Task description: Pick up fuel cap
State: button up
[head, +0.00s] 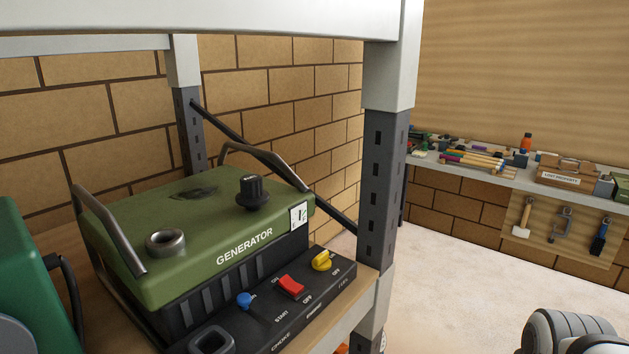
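A green generator (190,225) sits on a wooden shelf at the left in the head view. A black ridged cap (252,192), which looks like the fuel cap, stands upright on the generator's top, right of its middle. An open metal filler neck (166,242) rises from the top nearer the front left, with no cap on it. The cap and neck are apart. My gripper's fingers are not in view. Only a rounded grey and white part of my arm shows at the bottom right, well away from the generator.
Metal handles (108,230) arch over the generator's ends. A rack post (383,190) stands right of it, with a shelf beam (190,17) overhead. A green object (22,270) is at far left. A cluttered bench (480,165) lies beyond open floor (450,270).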

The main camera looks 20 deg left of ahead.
aim_at(252, 195)
jog(key=u, duration=0.1)
jog(key=i, duration=0.65)
jog(key=u, duration=0.5)
jog(key=k, duration=0.65)
jog(key=u, duration=0.25)
jog(key=i, duration=0.7)
jog(key=z, duration=0.2)
